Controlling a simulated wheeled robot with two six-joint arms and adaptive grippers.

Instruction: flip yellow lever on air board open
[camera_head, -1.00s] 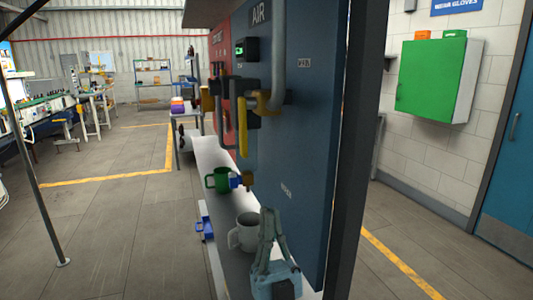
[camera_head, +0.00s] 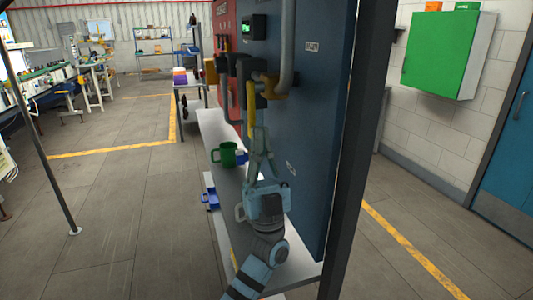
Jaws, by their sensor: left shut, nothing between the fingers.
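The yellow lever (camera_head: 251,105) hangs down from a valve on the dark blue air board (camera_head: 312,130), below a grey pipe (camera_head: 287,55). My left gripper (camera_head: 259,133) is raised in front of the board, with its fingertips at the lever's lower end. Its fingers look close together and hold nothing. I cannot tell whether they touch the lever. The gripper hides the lever's tip. My right gripper does not show.
A blue item (camera_head: 210,198) sits at the shelf's left edge. A dark post (camera_head: 357,150) edges the board on the right.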

